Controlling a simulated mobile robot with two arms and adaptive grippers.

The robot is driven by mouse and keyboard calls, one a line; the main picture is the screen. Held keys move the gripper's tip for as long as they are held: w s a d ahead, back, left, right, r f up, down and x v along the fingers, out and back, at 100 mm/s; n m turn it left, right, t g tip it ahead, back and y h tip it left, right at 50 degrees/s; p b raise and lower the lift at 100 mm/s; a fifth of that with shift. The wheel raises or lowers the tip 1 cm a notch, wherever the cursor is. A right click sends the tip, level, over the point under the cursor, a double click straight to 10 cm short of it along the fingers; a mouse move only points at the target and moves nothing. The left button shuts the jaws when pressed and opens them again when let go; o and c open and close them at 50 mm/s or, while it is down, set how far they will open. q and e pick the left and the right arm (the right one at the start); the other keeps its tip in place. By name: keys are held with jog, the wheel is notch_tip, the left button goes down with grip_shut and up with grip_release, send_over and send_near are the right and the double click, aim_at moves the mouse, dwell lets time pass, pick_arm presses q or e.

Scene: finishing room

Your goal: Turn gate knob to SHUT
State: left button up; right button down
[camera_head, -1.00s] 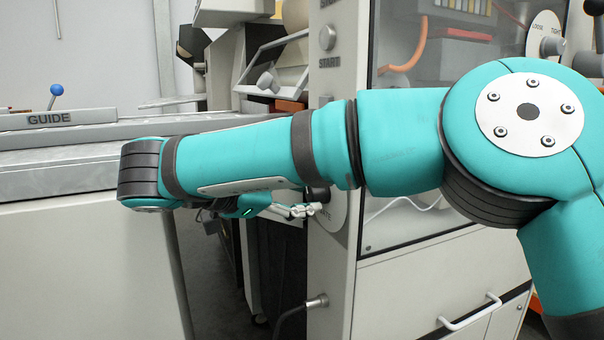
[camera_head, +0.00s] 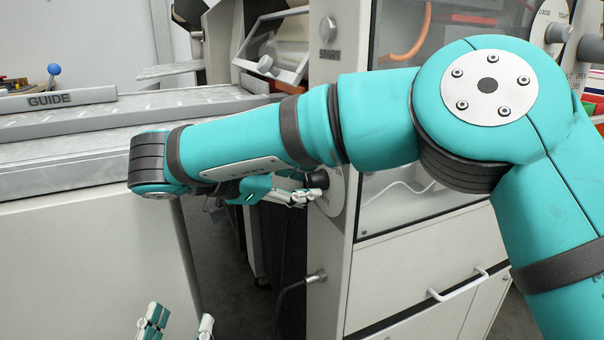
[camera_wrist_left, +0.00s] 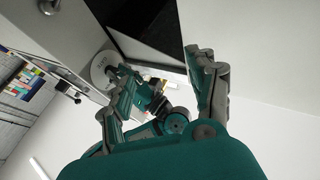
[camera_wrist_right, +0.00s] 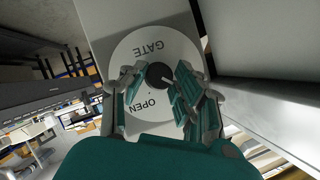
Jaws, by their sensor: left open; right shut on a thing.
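The gate knob is a black round knob (camera_wrist_right: 158,75) on a white disc (camera_wrist_right: 125,60) lettered GATE and OPEN. No SHUT lettering is visible; my finger covers part of the disc. My right gripper (camera_wrist_right: 157,86) has its fingers on both sides of the knob, closed on it. In the head view the right gripper (camera_head: 308,197) is at the disc (camera_head: 337,192) on the grey cabinet post, partly under my right arm. My left gripper (camera_head: 178,326) is open and empty at the bottom edge, apart from the knob. Its fingers also show in the left wrist view (camera_wrist_left: 165,90).
A START button (camera_head: 327,28) is higher on the post. A pale machine bed with a GUIDE bar (camera_head: 60,99) and blue-balled lever (camera_head: 54,70) stands left. A cable plug (camera_head: 316,276) sticks out low on the post. A drawer handle (camera_head: 458,284) is at lower right.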

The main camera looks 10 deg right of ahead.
jog(key=shift+f, duration=0.2)
dwell(0.3)
jog(key=c, duration=1)
grip_release()
jog(key=shift+r, duration=0.1)
notch_tip(320, 180, up, 10)
